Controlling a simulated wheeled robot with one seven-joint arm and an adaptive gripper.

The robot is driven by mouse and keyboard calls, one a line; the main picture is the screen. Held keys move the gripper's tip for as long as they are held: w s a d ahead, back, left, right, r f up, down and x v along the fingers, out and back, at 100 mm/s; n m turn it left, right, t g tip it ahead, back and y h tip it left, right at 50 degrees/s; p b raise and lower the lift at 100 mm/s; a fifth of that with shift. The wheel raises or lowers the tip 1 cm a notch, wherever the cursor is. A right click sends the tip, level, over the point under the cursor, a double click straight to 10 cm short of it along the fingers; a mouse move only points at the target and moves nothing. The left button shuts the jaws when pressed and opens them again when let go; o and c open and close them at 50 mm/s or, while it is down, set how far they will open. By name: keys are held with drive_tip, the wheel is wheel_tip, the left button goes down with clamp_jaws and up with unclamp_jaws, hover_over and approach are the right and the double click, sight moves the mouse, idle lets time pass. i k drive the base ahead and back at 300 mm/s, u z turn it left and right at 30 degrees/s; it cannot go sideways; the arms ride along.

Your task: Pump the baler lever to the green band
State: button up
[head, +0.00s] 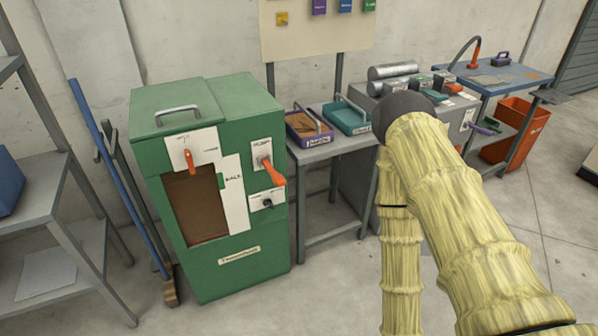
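The green baler (236,262) stands against the wall left of centre. An orange-handled lever (272,174) sticks out from a white plate on its right part, its handle pointing down to the right. Another white plate (204,141) at the upper front carries a small orange handle or pointer (190,161) hanging down. I cannot make out a green band on either plate. A small black knob (267,203) sits on a plate below the lever. My straw-coloured arm fills the right foreground, apart from the baler; my gripper is out of the picture.
A grey table (330,152) with a purple tray (309,127) and a teal tray (346,117) stands right of the baler. A broom (118,177) leans at its left, beside a grey shelf (62,225). The floor in front of the baler is clear.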

sight(278, 181)
drive_tip(key=k, duration=1.35)
drive_tip(key=u, duration=0.35)
drive_tip(key=i, duration=0.35)
drive_tip(key=u, duration=0.6)
drive_tip(key=i, duration=1.45)
drive_tip(key=z, duration=0.95)
